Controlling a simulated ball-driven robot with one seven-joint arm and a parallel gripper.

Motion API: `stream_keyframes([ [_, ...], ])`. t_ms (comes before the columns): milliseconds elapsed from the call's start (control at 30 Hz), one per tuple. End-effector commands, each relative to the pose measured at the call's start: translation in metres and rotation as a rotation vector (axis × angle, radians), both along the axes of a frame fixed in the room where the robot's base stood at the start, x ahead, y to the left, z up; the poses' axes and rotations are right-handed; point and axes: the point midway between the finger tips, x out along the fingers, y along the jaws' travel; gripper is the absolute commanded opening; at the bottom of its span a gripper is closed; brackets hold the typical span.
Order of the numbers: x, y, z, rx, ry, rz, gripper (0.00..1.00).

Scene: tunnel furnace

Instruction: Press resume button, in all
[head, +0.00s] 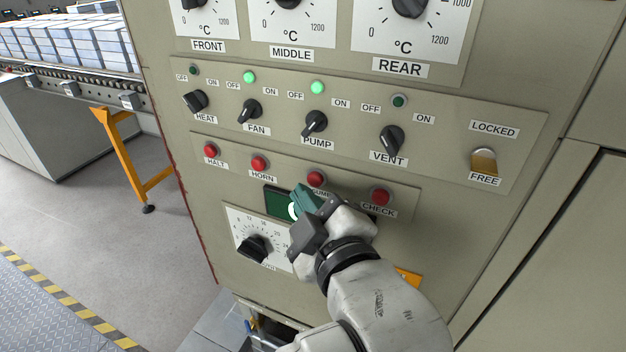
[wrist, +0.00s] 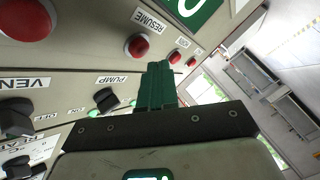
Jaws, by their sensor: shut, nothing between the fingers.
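The resume button (head: 316,179) is a red round button in the lower button row of the panel, and its label is partly hidden by my gripper. In the wrist view the same red button (wrist: 137,46) sits beside its RESUME label, left of my fingertips. My gripper (head: 301,194) has teal fingers that are shut and empty. It is just below and left of the resume button in the head view, in front of a dark green display (head: 277,202). In the wrist view my gripper (wrist: 158,66) appears apart from the button.
Red buttons for halt (head: 210,150), horn (head: 259,163) and check (head: 380,196) share the row. Above are the heat, fan, pump and vent knobs; the fan and pump lamps are lit. A dial (head: 252,249) lies below left. A conveyor (head: 75,90) stands at far left.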

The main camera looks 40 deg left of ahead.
Motion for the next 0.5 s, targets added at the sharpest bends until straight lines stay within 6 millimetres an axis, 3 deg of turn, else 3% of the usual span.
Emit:
stream_keyframes([
  [500,-0.038,-0.009,0.0,-0.001,0.001,0.002,0.0],
])
